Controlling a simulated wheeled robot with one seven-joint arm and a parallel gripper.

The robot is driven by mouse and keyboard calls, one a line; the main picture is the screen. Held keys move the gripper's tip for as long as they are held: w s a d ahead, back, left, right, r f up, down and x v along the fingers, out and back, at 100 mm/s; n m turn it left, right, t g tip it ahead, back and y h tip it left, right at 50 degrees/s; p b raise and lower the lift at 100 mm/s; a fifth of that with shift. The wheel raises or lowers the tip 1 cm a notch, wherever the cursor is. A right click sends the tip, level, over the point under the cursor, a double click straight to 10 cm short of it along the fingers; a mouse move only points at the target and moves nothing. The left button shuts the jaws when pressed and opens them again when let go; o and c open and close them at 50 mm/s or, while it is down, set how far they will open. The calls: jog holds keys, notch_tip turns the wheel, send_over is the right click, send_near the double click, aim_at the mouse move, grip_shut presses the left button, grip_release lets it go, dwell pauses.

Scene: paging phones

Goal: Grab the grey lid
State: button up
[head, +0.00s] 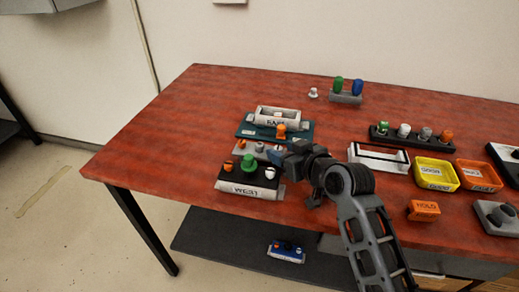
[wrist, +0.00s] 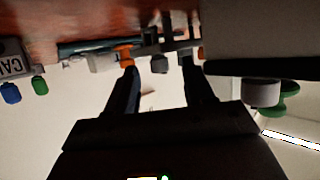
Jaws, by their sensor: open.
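A small grey lid (head: 260,147) stands in a light grey block (head: 243,147), behind the black WEST block, with an orange lid (head: 240,143) to its left. My gripper (head: 279,156) is open and low over the table, just right of this row. In the wrist view, which looks upside down, the grey lid (wrist: 159,65) shows between the two fingertips and beyond them. I cannot tell whether the fingers reach around it. An orange lid (wrist: 126,53) shows by one fingertip. My gripper hides the right end of the row in the head view.
The black WEST block (head: 249,188) with green and white lids stands close in front. A teal tray (head: 245,131) with a white box and an orange lid is behind. A black rack (head: 390,141), yellow bin (head: 436,173) and orange bin (head: 478,177) stand right. The table's left end is clear.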

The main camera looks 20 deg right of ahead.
jog(key=shift+w+f, duration=0.15)
jog(key=shift+w, duration=0.15)
jog(key=shift+c, duration=0.2)
grip_shut()
